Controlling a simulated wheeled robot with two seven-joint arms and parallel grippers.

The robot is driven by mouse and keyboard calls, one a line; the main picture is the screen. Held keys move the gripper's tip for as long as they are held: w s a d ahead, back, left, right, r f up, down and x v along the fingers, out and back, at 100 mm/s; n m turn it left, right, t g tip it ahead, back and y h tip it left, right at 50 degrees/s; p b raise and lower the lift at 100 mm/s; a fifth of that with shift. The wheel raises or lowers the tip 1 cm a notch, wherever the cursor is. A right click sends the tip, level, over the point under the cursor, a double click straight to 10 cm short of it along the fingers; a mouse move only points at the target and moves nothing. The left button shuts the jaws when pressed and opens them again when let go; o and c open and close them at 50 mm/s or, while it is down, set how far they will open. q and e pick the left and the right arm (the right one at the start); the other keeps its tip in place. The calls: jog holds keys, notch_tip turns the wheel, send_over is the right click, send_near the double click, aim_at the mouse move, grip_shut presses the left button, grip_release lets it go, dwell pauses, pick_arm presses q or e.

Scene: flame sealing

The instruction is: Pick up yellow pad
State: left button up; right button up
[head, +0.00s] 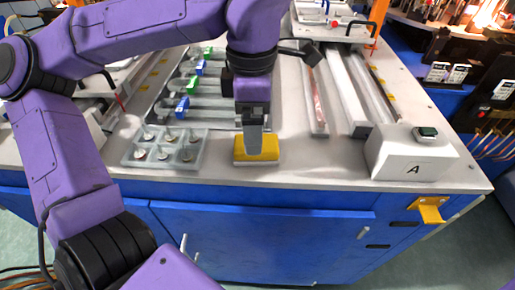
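The yellow pad (264,153) is a rectangular yellow block on a pale base, near the front edge of the grey worktop (320,172). One purple arm comes in from the left and bends down over the pad. My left gripper (253,150) points straight down with its fingertips at the top of the pad. The fingers overlap the pad in the picture, and I cannot tell whether they are closed on it. The pad appears to rest on the worktop. My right gripper is not in view.
A clear compartment tray (199,161) with several metal knobs stands left of the pad. A white box marked A (410,155) with a green button is at the right. Long rails (350,90) run back behind it. The worktop between pad and box is clear.

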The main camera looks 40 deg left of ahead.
pick_arm(q)
notch_tip(320, 180, down, 5)
jog(key=shift+a+r, duration=0.1)
jog(key=shift+s, duration=0.1)
jog(key=c, duration=1.1)
jog(key=shift+c, duration=0.2)
notch_tip(320, 180, up, 3)
jog(key=w+d+r, duration=0.2)
jog(key=d+r, duration=0.3)
jog(key=d, duration=0.1)
jog(key=w+d+r, duration=0.2)
jog(key=d+r, duration=0.3)
jog(key=d, duration=0.2)
jog(key=shift+w+d, duration=0.2)
jog(key=shift+w, duration=0.05)
